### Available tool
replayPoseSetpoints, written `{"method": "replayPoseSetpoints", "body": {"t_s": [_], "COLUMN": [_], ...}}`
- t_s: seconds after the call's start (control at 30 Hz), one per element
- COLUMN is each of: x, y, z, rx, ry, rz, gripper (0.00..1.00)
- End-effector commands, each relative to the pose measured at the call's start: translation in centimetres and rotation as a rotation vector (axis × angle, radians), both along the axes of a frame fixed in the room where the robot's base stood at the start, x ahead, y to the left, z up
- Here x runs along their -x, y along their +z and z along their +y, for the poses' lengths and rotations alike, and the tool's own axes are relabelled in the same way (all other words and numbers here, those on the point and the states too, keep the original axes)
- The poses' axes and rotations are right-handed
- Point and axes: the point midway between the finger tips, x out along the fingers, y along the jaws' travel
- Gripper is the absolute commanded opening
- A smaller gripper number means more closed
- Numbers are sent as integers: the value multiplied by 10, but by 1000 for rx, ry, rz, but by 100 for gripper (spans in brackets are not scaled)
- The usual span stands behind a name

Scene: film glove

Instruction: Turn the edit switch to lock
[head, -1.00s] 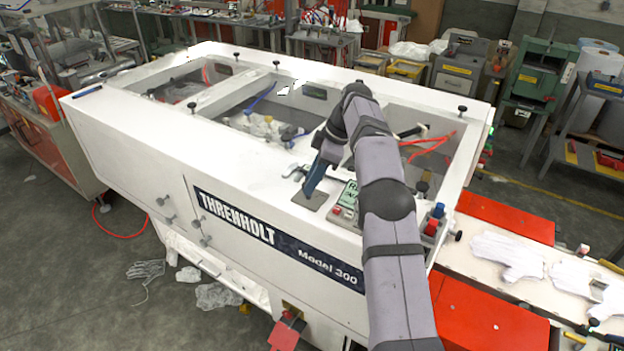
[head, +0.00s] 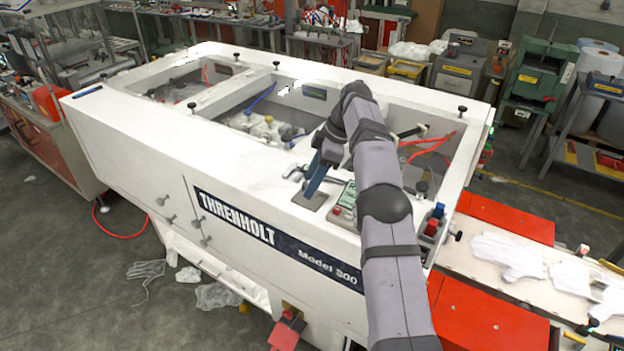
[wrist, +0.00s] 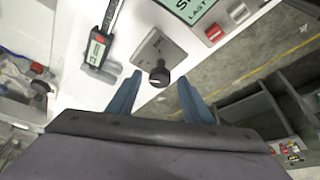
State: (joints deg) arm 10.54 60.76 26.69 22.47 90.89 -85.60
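The edit switch is a black round knob (wrist: 159,77) on a grey metal plate (wrist: 152,50) in the wrist view. In the head view the plate (head: 309,201) lies on the white machine top near its front edge, and the knob is hidden there by my gripper. My gripper (wrist: 157,84) is open in the wrist view, with one blue finger on each side of the knob. The knob sits between the fingertips, with gaps on both sides. In the head view my gripper (head: 310,192) points down at the plate. Lettering on the plate is too small to read.
A display with a green screen (head: 348,195) stands beside the plate, with red and grey buttons (wrist: 214,32) near it. A digital caliper-like gauge (wrist: 97,50) lies on the plate's other side. Openings in the white machine top (head: 240,165) lie behind.

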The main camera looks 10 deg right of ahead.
Motion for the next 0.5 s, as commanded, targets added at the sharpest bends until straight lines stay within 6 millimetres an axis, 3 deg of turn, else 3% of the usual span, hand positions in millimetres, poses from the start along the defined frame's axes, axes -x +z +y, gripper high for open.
{"method": "replayPoseSetpoints", "body": {"t_s": [0.5], "x": [1], "y": [0], "z": [0], "rx": [0], "ry": [-25], "rz": [2], "gripper": [46]}}
